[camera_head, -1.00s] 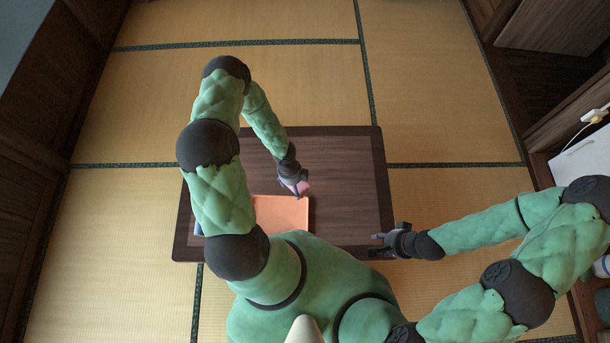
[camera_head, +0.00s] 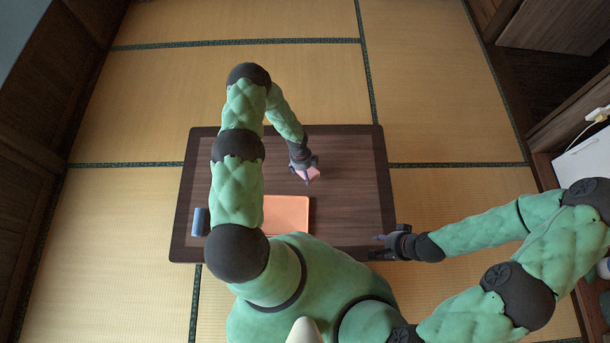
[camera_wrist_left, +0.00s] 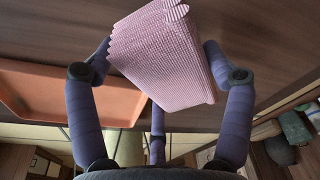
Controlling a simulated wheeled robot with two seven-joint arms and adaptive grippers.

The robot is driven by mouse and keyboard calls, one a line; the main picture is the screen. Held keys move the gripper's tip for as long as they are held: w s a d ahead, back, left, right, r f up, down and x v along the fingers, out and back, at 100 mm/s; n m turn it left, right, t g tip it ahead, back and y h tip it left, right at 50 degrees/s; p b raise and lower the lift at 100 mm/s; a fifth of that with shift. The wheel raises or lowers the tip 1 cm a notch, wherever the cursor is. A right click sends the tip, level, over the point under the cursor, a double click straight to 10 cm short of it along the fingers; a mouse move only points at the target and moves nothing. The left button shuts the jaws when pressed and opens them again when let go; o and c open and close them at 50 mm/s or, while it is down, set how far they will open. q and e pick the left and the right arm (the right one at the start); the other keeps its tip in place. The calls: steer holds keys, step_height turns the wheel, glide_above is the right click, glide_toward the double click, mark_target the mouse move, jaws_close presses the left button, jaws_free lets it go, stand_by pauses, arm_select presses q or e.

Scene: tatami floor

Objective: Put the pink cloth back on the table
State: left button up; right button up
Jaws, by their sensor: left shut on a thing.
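The pink cloth (camera_head: 314,173) is a folded, ribbed-looking bundle over the dark wooden table (camera_head: 350,190), right of and beyond the orange tray. My left gripper (camera_head: 307,175) is shut on it. In the left wrist view the cloth (camera_wrist_left: 165,60) sits between the spread fingers of the left gripper (camera_wrist_left: 160,75). I cannot tell whether the cloth touches the table top. My right gripper (camera_head: 378,246) is at the table's near right edge, looks open, and holds nothing that I can see.
The orange tray (camera_head: 287,213) lies on the table, partly hidden by my left arm; it also shows in the left wrist view (camera_wrist_left: 70,95). The table's right half is mostly clear.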

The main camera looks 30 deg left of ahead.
arm_select(q)
steer(key=shift+w+f, duration=0.35)
steer(key=shift+f, duration=0.1)
step_height(320, 180, down, 3)
steer(key=shift+r+b, duration=0.1)
steer(key=shift+b, duration=0.7)
steer(key=o, duration=1)
